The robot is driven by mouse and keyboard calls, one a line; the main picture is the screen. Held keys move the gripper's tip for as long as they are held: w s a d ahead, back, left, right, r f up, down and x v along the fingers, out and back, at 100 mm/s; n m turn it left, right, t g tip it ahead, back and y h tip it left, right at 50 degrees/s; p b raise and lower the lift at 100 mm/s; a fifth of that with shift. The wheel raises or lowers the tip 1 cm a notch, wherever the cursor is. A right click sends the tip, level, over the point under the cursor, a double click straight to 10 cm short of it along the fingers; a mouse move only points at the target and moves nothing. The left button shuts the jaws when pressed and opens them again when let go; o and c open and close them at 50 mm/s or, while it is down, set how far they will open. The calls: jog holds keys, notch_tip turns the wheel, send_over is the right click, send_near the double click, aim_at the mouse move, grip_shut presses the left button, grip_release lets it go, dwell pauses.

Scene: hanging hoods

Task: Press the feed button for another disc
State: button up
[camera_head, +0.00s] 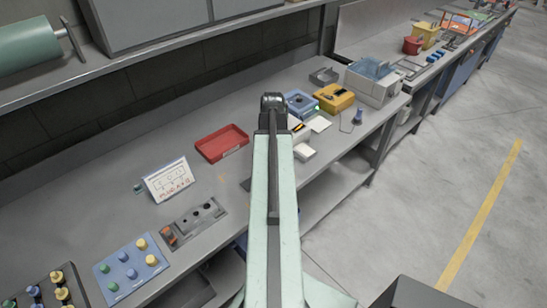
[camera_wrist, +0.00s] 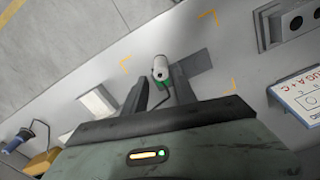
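No button labelled as a feed button can be made out. In the head view, a white machine with a clear blue lid (camera_head: 372,80) stands on the bench, right of a yellow device (camera_head: 335,97) and a blue device (camera_head: 300,103). A small green spot shows between the yellow and blue devices. My arm reaches over the bench and hides my gripper in this view. In the wrist view, my gripper (camera_wrist: 160,88) has its fingers apart. A small white and green cylinder (camera_wrist: 160,66) shows between or just beyond the fingertips; contact cannot be told.
A blue-handled tool (camera_wrist: 37,133) and white block (camera_wrist: 98,103) show in the wrist view. A shelf overhangs the bench's back.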

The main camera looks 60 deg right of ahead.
notch_tip(320, 180, up, 3)
jog(key=shift+r+p, duration=0.1)
jog(key=shift+p, duration=0.65)
jog(key=shift+f, duration=0.2)
jog(key=w+a+n, duration=0.2)
jog(key=w+a, duration=0.8)
jog(key=a, duration=0.2)
jog(key=w+a+n, duration=0.2)
jog(key=w+a, duration=0.7)
jog(key=a, duration=0.3)
jog(key=w+a+n, duration=0.1)
jog(key=w+a, duration=0.1)
jog(key=a, duration=1.1)
jog(key=w+a+n, duration=0.1)
jog(key=w+a, duration=0.1)
jog(key=a, duration=1.2)
jog(key=shift+n, duration=0.3)
jog(key=shift+w, duration=0.1)
grip_shut()
